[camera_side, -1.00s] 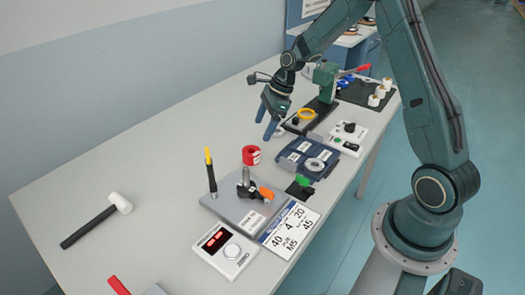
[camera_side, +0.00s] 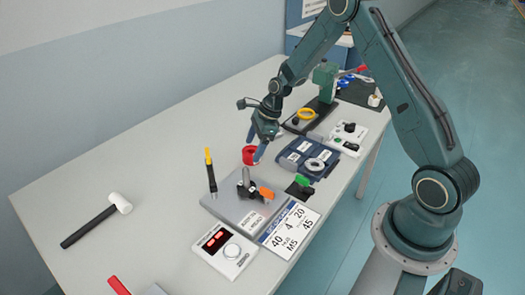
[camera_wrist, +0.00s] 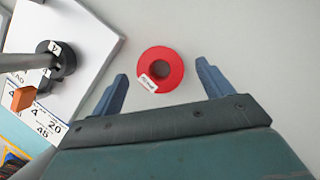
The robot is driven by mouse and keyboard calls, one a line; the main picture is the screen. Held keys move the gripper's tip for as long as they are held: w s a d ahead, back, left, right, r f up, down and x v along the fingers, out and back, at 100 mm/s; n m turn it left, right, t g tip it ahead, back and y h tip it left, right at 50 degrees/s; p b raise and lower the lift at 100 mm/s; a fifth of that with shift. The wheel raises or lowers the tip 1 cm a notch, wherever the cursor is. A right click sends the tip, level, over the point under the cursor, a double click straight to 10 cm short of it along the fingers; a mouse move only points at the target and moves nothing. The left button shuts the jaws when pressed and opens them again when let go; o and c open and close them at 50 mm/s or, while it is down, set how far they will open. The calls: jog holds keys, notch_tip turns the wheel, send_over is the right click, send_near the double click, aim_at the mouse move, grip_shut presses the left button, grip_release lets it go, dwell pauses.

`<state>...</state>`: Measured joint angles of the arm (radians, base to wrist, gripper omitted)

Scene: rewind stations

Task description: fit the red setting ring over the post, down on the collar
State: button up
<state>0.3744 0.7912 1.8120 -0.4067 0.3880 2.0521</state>
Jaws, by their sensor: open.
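The red setting ring (camera_side: 248,157) lies on the bench just behind the grey base plate, with a white label on it. In the wrist view the ring (camera_wrist: 172,58) lies flat between my two open fingers, apart from both. My gripper (camera_side: 256,148) is open and empty above it; its fingers also show in the wrist view (camera_wrist: 162,71). In the side view a finger hides part of the ring. The grey post (camera_side: 246,177) stands bare on the base plate (camera_side: 226,205), with the dark collar (camera_wrist: 66,60) around its foot.
An orange lever (camera_side: 266,192) sits beside the post. A blue tray (camera_side: 310,155) is to the right, and a mallet (camera_side: 98,220) lies far left. The bench between mallet and plate is clear.

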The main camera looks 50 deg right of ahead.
aim_at(251, 152)
jog(key=shift+x, duration=1.5)
jog(key=c, duration=1.1)
